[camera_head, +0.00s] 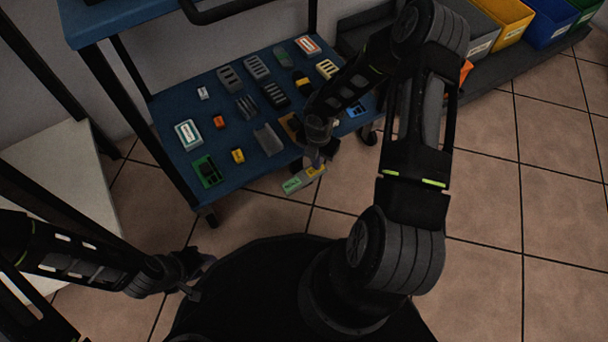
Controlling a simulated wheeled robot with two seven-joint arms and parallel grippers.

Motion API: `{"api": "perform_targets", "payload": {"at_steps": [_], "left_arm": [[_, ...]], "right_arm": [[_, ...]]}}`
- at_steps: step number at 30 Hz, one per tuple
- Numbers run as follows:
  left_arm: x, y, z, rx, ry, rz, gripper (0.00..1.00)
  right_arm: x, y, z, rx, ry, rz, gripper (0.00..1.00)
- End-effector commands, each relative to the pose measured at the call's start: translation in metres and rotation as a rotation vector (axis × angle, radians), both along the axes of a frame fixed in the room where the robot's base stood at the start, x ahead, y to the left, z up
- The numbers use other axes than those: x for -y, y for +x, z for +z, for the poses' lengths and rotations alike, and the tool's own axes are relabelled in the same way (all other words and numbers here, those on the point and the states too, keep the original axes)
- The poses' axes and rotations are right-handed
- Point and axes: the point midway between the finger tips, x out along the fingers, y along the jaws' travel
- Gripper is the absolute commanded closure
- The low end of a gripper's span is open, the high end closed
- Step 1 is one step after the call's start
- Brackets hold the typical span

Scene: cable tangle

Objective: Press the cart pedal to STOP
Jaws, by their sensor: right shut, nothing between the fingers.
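The cart pedal (304,180) is a small grey tilted plate at the front edge of the blue cart (190,108), low over the floor. It has a green label on its left part and a yellow patch on its right part; the lettering is too small to read surely. My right gripper (316,160) is shut and empty. It points down with its tips at the yellow end of the pedal; whether they touch it I cannot tell. My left gripper (196,278) is low at the left, away from the pedal, and its opening is unclear.
Several small parts and racks lie on the cart's lower shelf. A caster (368,135) shows at its right. Coloured bins (500,18) stand at the back right. A pale table (60,165) is at the left. The tiled floor (540,170) at the right is clear.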

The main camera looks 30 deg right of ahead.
Motion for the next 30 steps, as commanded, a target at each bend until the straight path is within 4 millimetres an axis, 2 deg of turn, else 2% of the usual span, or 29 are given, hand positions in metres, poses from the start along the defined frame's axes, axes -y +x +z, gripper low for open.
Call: {"api": "perform_targets", "payload": {"at_steps": [30], "left_arm": [[0.0000, 0.0000, -0.0065, 0.000, 0.000, 0.000, 0.64]], "right_arm": [[0.0000, 0.0000, -0.0084, 0.000, 0.000, 0.000, 1.00]]}}
